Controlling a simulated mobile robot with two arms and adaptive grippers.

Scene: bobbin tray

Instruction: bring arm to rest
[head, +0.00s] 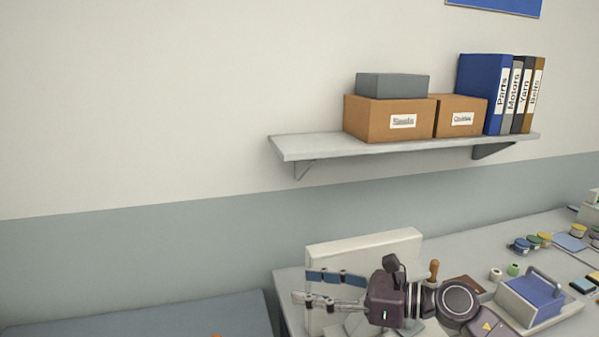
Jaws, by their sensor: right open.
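My right gripper (302,287) is at the lower middle of the head view, with its fingers pointing left. The two fingers are apart and nothing shows between them. It is in front of a cream upright panel (380,246) on the workbench; I cannot tell how far in front. The dark wrist and arm behind the gripper reach toward the lower right and cover part of the bench. My left gripper is not in view.
The workbench (480,248) holds a white tray with a blue inside (502,308), two small bobbins (514,269), and several coloured spools (534,242) at right. A wall shelf (310,147) with boxes and binders is above. A blue-grey surface (150,318) is at lower left.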

